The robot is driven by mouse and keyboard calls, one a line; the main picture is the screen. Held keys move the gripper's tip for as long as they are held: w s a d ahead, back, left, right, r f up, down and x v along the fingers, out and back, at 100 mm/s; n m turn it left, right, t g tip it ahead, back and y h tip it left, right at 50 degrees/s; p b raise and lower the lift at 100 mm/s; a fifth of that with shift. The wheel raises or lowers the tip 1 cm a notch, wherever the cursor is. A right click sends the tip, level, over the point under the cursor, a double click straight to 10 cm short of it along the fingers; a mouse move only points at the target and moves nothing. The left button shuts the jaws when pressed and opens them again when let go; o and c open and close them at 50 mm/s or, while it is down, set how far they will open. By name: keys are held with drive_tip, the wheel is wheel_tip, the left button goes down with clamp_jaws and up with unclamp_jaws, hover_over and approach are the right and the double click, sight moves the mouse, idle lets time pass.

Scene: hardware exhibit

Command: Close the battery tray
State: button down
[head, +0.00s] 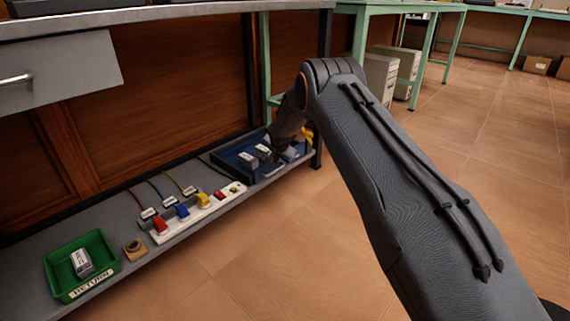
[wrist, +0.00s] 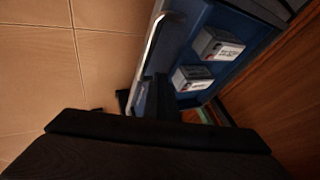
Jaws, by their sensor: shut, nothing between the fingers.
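The battery tray is a blue open tray (head: 221,154) at the right end of the low grey shelf under the workbench. Two grey-and-white labelled batteries, one of them (head: 248,159) nearer the left, lie in it. In the wrist view the blue tray (wrist: 186,57) shows with both batteries (wrist: 217,47) and a silver bar handle (wrist: 155,42) along its floor-side edge. My gripper (wrist: 155,92) is shut and empty, close to the tray near the handle's end. I cannot tell if it touches. In the head view my arm hides the tray's right part.
On the shelf, left of the tray, is a white power strip (head: 218,204) with coloured plugs and cables. A tan ring (head: 134,249) and a green bin (head: 57,266) holding a battery are farther left. The tiled floor (head: 250,250) in front is clear.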

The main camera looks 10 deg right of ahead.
drive_tip(key=shift+w+a+r, duration=0.15)
drive_tip(key=shift+w, duration=0.15)
drive_tip(key=shift+w+r, duration=0.1)
